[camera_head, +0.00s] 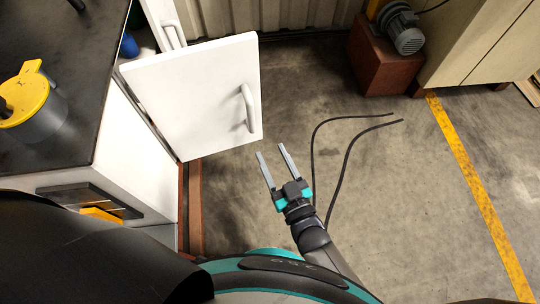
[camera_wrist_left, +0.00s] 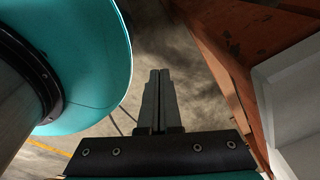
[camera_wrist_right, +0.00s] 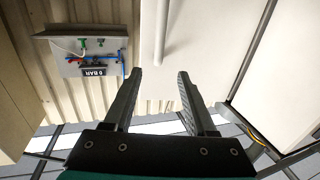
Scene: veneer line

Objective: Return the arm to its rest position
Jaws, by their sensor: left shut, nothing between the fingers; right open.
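My right gripper (camera_head: 272,167) is in front of my body in the head view, over the concrete floor, just right of the open white cabinet door (camera_head: 195,95). Its two fingers are apart with nothing between them. In the right wrist view the right gripper (camera_wrist_right: 157,75) also shows open and empty, with a white panel and its handle beyond. My left gripper (camera_wrist_left: 160,72) shows in the left wrist view with its fingers together and nothing between them. It hangs beside my teal body, near a rust-brown beam (camera_wrist_left: 225,60). The left gripper is out of the head view.
The door's handle (camera_head: 248,108) faces my right gripper. A dark worktop (camera_head: 75,105) bears a yellow-lidded grey container (camera_head: 35,120). Two black cables (camera_head: 345,160) lie on the floor. A motor (camera_head: 400,28) sits on a red block (camera_head: 375,68). Floor at right is clear.

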